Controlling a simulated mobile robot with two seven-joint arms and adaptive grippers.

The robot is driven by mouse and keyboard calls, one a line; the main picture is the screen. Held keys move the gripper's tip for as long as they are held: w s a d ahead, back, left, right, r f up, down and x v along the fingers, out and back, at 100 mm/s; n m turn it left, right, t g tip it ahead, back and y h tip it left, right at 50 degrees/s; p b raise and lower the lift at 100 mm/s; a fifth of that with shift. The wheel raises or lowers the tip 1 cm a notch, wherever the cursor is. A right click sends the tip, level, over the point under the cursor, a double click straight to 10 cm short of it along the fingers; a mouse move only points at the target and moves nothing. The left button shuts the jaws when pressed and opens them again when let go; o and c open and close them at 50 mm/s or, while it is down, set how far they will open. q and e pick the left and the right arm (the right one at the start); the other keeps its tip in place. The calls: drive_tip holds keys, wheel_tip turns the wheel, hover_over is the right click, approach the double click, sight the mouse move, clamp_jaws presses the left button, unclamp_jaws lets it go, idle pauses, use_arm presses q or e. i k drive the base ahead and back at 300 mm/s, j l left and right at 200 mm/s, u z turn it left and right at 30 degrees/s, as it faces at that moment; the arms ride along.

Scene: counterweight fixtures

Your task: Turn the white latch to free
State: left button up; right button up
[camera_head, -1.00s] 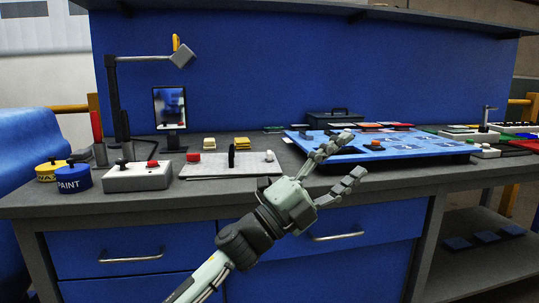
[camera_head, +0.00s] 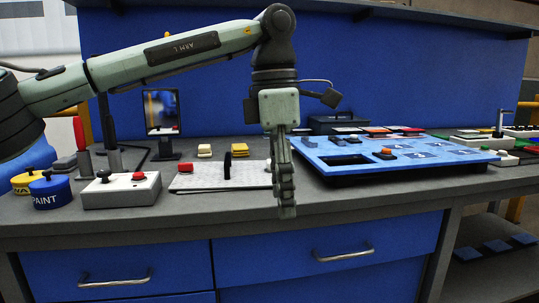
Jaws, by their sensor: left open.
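My left gripper (camera_head: 285,192) points straight down at the bench's front edge, just right of the light plate (camera_head: 205,181). Its fingers are seen edge-on, one behind the other; it is open and nothing shows in it. A small white piece (camera_head: 269,166) at the plate's right end is partly hidden by the gripper. I cannot tell for sure whether that piece is the white latch. My right gripper is not in view.
A blue board (camera_head: 350,148) with an orange knob lies right of the gripper. A white box (camera_head: 122,190) with a red button, paint cans (camera_head: 50,192) and a small screen (camera_head: 161,112) stand at the left. The front strip of the bench is mostly clear.

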sight(268, 170)
drive_tip(key=i, duration=1.25)
